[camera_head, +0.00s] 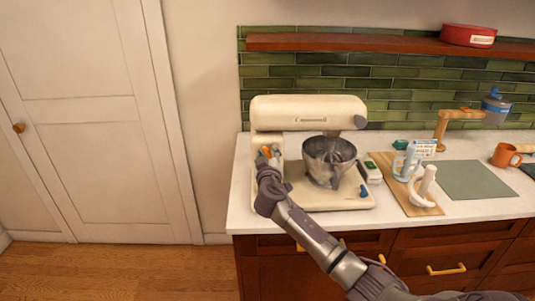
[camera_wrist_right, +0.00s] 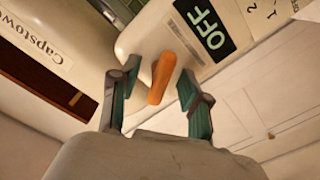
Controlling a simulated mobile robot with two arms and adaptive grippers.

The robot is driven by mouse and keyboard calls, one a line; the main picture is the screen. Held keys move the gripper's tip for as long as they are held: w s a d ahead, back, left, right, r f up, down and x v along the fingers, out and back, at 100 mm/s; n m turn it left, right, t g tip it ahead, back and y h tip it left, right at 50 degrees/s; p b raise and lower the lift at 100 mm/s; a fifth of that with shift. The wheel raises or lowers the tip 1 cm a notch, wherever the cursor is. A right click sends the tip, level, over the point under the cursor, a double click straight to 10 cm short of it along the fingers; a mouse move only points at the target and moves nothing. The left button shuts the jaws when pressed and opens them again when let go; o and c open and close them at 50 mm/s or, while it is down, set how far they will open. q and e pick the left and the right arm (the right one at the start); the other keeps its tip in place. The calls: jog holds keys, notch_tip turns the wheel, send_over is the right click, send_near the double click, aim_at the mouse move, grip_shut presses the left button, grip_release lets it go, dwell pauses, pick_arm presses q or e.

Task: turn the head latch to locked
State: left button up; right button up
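A cream stand mixer (camera_head: 310,108) stands on the white counter with its head level over a metal bowl (camera_head: 329,157). An orange lever (camera_wrist_right: 162,76) sticks out of the mixer beside a black "OFF" label (camera_wrist_right: 205,26); it also shows small in the head view (camera_head: 265,151). I cannot tell whether this lever is the head latch. My right gripper (camera_head: 268,162) is at the mixer's left side. In the wrist view its two fingers (camera_wrist_right: 156,88) stand apart on either side of the lever, with gaps visible. My left gripper is out of view.
A wooden board (camera_head: 422,211) with a light blue mug (camera_head: 404,163) and a white object lies right of the mixer. Beyond are a grey-green mat (camera_head: 476,180) and an orange mug (camera_head: 505,155). A shelf (camera_head: 370,43) runs above. Left of the counter is open floor.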

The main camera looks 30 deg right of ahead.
grip_shut()
jog(key=shift+n, duration=1.2)
jog(key=n, duration=0.2)
jog(key=shift+n, duration=0.3)
jog(key=n, duration=0.3)
jog(key=shift+n+p, duration=0.3)
jog(key=shift+f+n+p, duration=0.15)
jog(key=shift+n+p, duration=0.2)
jog(key=shift+n, duration=1.15)
jog(key=shift+a, duration=0.1)
